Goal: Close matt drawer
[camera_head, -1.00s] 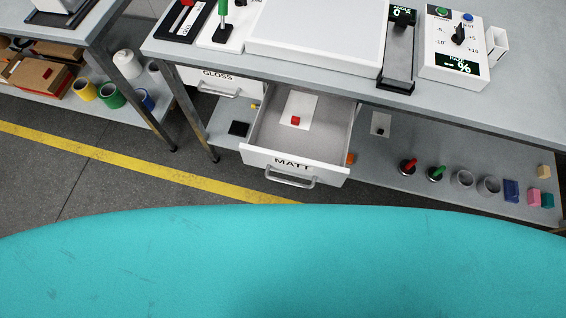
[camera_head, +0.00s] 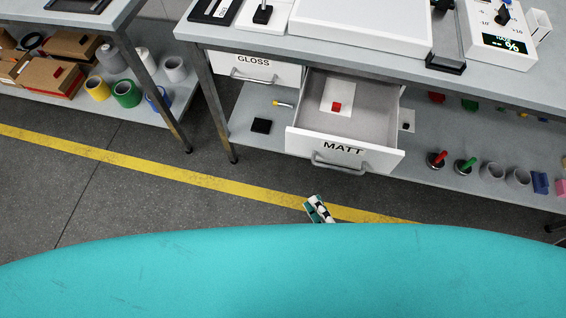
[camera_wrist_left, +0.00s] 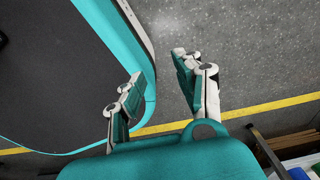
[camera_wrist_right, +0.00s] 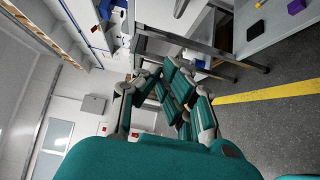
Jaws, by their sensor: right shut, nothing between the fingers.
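The white MATT drawer (camera_head: 304,138) stands pulled out under the grey bench. Its grey bar handle (camera_head: 340,166) is on the front, below the label. A white card (camera_head: 340,88) and a small red block (camera_head: 337,106) lie inside. My right gripper (camera_head: 316,204) shows above the teal edge of my body, lower in the picture than the handle and apart from it. It is shut and empty, its fingers together in the right wrist view (camera_wrist_right: 172,80). My left gripper (camera_wrist_left: 158,75) is open and empty over the floor in the left wrist view; the head view does not show it.
The GLOSS drawer (camera_head: 252,68) left of MATT is closed. A bench leg (camera_head: 215,105) stands at the left. The lower shelf (camera_head: 455,185) holds stamps, rings and blocks. A second bench (camera_head: 150,100) with rolls and boxes is further left. Floor before the drawer is clear.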

